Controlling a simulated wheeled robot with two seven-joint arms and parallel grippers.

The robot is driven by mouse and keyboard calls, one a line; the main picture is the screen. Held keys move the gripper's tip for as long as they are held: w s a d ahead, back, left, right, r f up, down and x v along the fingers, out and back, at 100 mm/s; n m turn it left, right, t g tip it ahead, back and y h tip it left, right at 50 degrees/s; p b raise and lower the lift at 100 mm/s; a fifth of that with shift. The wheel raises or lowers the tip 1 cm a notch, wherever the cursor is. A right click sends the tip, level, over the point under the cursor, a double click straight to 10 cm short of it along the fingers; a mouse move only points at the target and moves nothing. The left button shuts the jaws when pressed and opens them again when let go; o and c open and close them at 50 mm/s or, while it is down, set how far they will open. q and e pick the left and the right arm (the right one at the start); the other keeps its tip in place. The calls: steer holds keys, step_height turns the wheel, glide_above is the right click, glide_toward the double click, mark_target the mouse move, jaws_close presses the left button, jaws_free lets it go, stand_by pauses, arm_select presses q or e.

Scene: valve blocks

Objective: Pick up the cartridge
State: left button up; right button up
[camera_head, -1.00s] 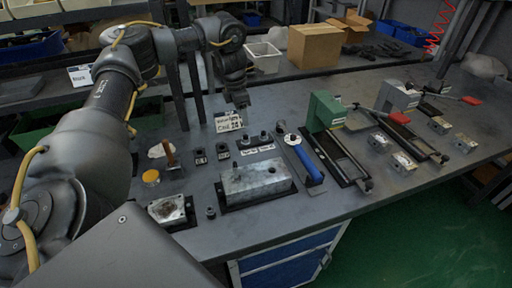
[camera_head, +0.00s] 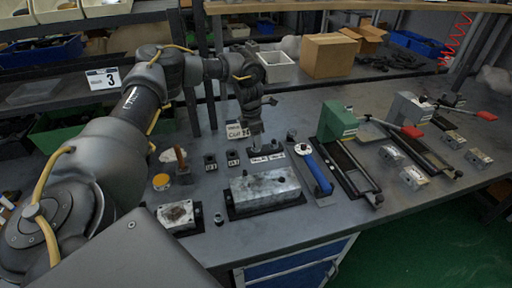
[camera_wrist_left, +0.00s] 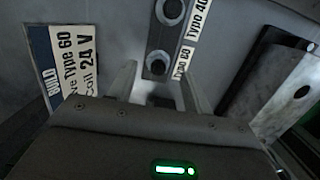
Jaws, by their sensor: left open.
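The cartridges stand in a dark holder labelled Type 60 and Type 40. The Type 40 one (camera_head: 275,144) shows upright in the head view, and its round top (camera_wrist_left: 171,10) is at the upper edge of the left wrist view. The Type 60 one (camera_wrist_left: 158,63) lies just ahead of the gap between my fingers in that view; in the head view my gripper mostly hides it. My left gripper (camera_head: 255,140) points down at the Type 60 position, open, with one finger to each side (camera_wrist_left: 158,92). Contact cannot be told. My right gripper is not in view.
A metal valve block (camera_head: 264,189) sits in front of the holder. A blue-handled tool (camera_head: 316,172) lies to the right, beside a green press-like fixture (camera_head: 337,121). A sign reading Type 60, Coil 24 V (camera_wrist_left: 72,52) stands close to the gripper.

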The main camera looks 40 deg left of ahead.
arm_select(q)
step_height(320, 180, down, 2)
steer(key=shift+a+f, duration=0.15)
steer(key=shift+f, duration=0.1)
steer(key=shift+w+f, duration=0.1)
steer(key=shift+f, duration=0.2)
steer(key=c, duration=1)
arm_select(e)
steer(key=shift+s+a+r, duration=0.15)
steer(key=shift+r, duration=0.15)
arm_select(q)
steer(key=shift+r, duration=0.2)
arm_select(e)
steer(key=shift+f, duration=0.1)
